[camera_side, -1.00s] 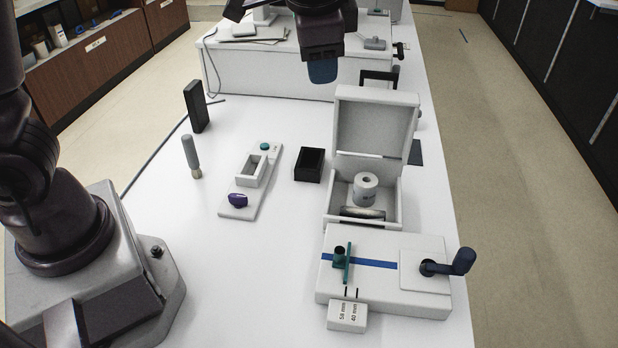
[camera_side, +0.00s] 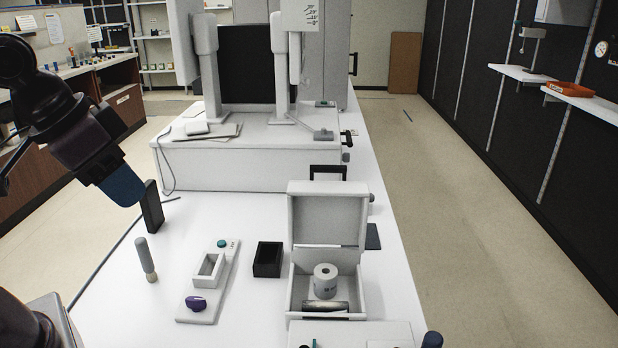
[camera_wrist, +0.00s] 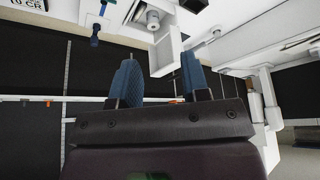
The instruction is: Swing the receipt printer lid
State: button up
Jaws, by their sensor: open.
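The receipt printer (camera_side: 362,300) is a white box in the side view, right of centre. Its lid (camera_side: 327,220) stands raised, roughly upright, at the back of the box. A white paper roll (camera_side: 325,290) stands inside the open box. My gripper (camera_side: 122,188) is at the left of the side view, well away from the printer and empty. In the wrist view its two blue fingers (camera_wrist: 160,75) are apart. A white box-like part (camera_wrist: 164,58) shows beyond them; I cannot tell if it is the printer.
A black open box (camera_side: 268,259) sits left of the printer. Further left are a white tray (camera_side: 196,318) with a purple knob, a grey-handled tool (camera_side: 146,258) and a black upright block (camera_side: 152,208). A large white unit (camera_side: 250,165) stands behind.

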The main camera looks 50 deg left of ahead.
jog(key=w+d+f+g, duration=0.2)
jog(key=w, duration=1.1)
jog(key=n+t+y, duration=0.1)
jog(key=n+y, duration=0.3)
jog(key=n, duration=0.4)
send_near(327, 168)
jog(key=shift+w+a+f, duration=0.15)
jog(key=shift+w+f, duration=0.3)
jog(key=shift+f, duration=0.25)
jog(key=shift+r+n, duration=0.15)
jog(key=shift+n, duration=0.15)
jog(key=shift+a+f+n, duration=0.2)
jog(key=shift+f+n, duration=0.05)
jog(key=shift+n, duration=0.05)
jog(key=x, duration=0.8)
jog(key=shift+s+d, duration=0.1)
jog(key=shift+d, duration=0.15)
grip_shut()
jog(key=shift+c, duration=2)
grip_release()
jog(key=shift+o, duration=0.6)
jog(key=shift+a, duration=0.2)
